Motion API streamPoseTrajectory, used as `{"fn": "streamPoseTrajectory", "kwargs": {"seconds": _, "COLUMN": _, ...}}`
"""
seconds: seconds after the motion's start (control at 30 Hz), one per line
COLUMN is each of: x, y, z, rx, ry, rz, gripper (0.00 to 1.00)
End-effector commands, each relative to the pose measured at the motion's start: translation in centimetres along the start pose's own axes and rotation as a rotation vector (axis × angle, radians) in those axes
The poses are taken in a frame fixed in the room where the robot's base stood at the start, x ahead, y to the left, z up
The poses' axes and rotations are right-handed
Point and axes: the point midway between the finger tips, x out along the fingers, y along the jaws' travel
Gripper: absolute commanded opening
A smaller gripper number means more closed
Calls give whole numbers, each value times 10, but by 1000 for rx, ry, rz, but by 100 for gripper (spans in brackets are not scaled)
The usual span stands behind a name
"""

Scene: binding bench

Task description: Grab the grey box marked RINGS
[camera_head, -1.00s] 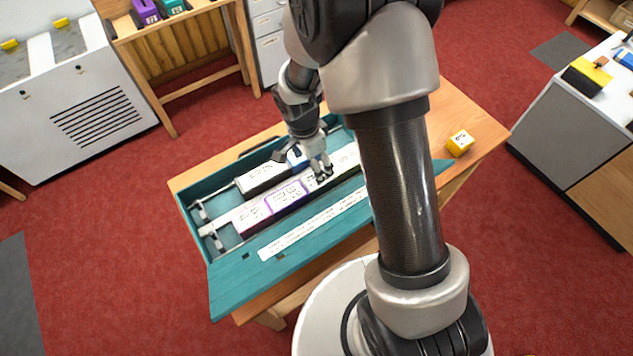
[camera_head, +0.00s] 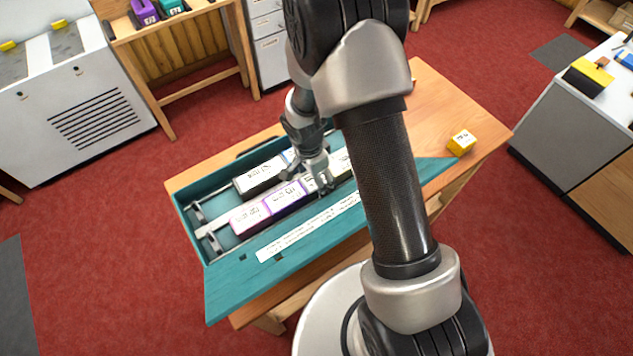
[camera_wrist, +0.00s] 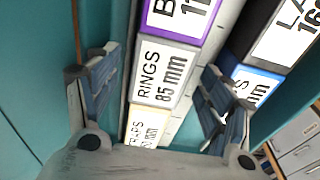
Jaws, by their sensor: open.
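The grey box marked RINGS 85 mm (camera_wrist: 160,75) lies in a row in the teal case, its label up, in the wrist view. A purple box (camera_wrist: 184,20) adjoins one end and a pale-labelled box (camera_wrist: 146,127) the other. My gripper (camera_wrist: 158,70) is open over the RINGS box, one finger to each side of it; I cannot tell whether they touch it. In the head view my gripper (camera_head: 324,184) is low over the front row of the case, and it largely hides the RINGS box there.
A black box (camera_wrist: 285,35) and a blue box (camera_wrist: 252,82) lie in the row beside the right finger. The teal case (camera_head: 235,285) sits on a wooden bench (camera_head: 425,100). A yellow box (camera_head: 461,142) stands alone on the bench at right.

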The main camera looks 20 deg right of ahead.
Motion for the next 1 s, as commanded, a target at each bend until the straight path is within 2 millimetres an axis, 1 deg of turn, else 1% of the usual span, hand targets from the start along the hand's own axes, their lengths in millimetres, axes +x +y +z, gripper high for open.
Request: {"fn": "streamPoseTrajectory", "kwargs": {"seconds": 1.0, "x": 5, "y": 0, "z": 1, "rx": 1, "ry": 0, "rz": 0, "gripper": 74}}
